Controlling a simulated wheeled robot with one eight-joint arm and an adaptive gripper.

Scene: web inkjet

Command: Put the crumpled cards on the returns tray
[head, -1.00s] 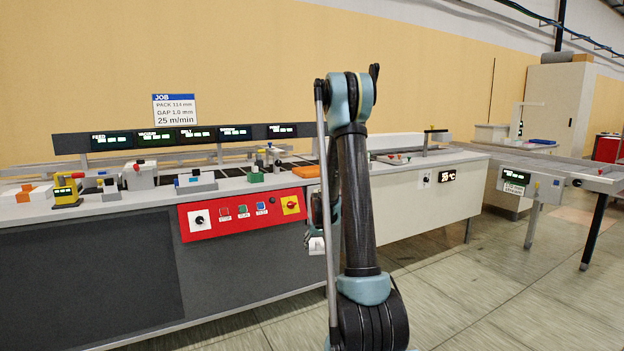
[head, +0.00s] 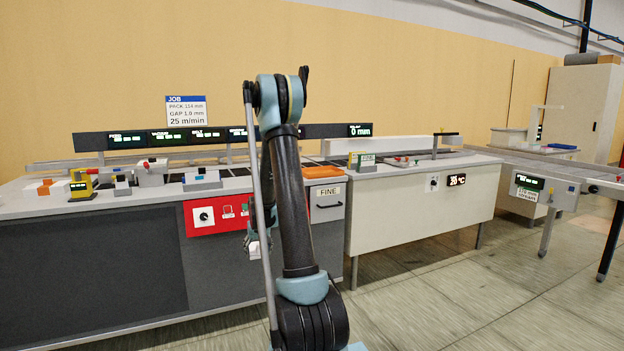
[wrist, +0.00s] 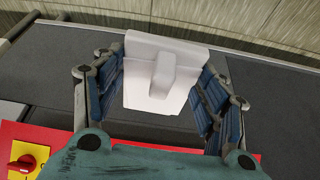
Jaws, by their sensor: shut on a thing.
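My gripper (wrist: 161,92) is shut on a white folded, card-like piece (wrist: 150,52), which sits between the blue finger pads in the wrist view. I take it for the crumpled cards; its creases are not clear. In the head view my gripper (head: 256,246) hangs in front of the machine's front face, partly hidden by my arm. A flat orange tray-like item (head: 322,171) lies on the worktop just right of my arm. I cannot tell whether it is the returns tray.
A red control panel (head: 204,217) is on the machine front beside my gripper. A drawer unit labelled FINE (head: 329,206) stands right of my arm. A pale cabinet (head: 415,212) and a conveyor (head: 560,178) extend to the right. Open floor (head: 440,290) lies in front.

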